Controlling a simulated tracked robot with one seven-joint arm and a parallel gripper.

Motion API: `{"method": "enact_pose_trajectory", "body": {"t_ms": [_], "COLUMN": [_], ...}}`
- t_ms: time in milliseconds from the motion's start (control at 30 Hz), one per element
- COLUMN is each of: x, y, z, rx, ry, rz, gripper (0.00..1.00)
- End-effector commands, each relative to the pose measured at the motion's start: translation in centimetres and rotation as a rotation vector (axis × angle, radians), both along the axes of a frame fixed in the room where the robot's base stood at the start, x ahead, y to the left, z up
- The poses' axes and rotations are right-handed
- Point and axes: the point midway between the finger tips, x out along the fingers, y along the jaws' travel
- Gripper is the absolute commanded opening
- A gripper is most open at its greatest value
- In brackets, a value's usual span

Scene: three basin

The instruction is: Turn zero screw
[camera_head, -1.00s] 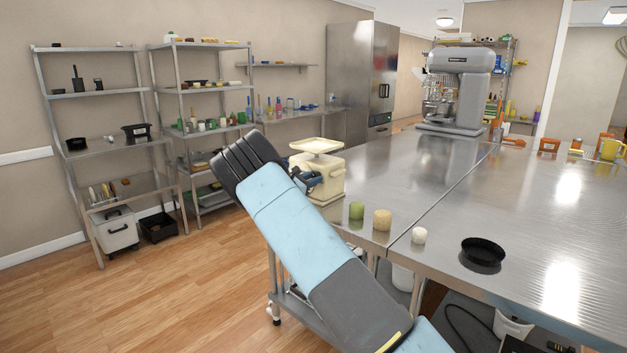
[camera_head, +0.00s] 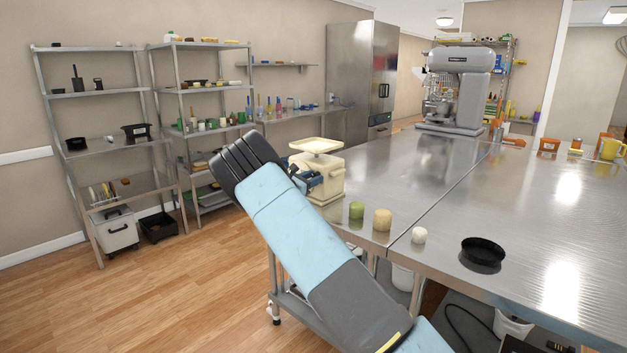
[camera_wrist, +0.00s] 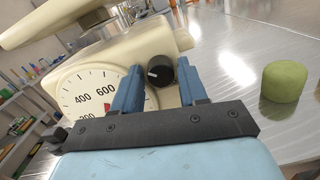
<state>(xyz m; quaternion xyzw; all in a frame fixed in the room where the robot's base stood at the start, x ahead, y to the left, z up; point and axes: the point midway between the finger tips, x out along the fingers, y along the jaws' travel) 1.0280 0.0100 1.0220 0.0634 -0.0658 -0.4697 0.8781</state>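A cream kitchen scale (camera_head: 330,185) with a flat top pan stands at the table's near left corner. In the wrist view the scale's body (camera_wrist: 150,37) and round white dial (camera_wrist: 85,92) fill the left and middle. The zero screw, a black round knob with a white mark (camera_wrist: 160,74), sits on the scale right of the dial. My gripper (camera_wrist: 160,68) has its blue fingers apart, one on each side of the knob. I see a slight gap on the right; contact on the left is unclear. In the head view my arm partly hides the gripper.
A green cylinder (camera_head: 356,210) stands right of the scale, also in the wrist view (camera_wrist: 284,81). A tan cylinder (camera_head: 382,220), a white one (camera_head: 418,235) and a black bowl (camera_head: 483,250) are farther right. The metal table (camera_head: 420,180) is clear behind them.

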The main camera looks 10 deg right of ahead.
Motion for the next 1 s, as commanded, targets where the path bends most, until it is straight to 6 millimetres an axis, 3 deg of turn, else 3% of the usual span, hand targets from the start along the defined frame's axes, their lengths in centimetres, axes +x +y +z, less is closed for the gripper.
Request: {"method": "enact_pose_trajectory", "body": {"t_ms": [133, 467, 1000], "x": [0.0, -0.3, -5.4], "y": [0.0, 0.5, 8.5], "z": [-0.1, -0.1, -0.7], "rx": [0.0, 0.001, 0.001], "ry": [0.0, 0.001, 0.002], "rz": [-0.001, 0.0, 0.001], "gripper": [0.56, 0.56, 0.56]}}
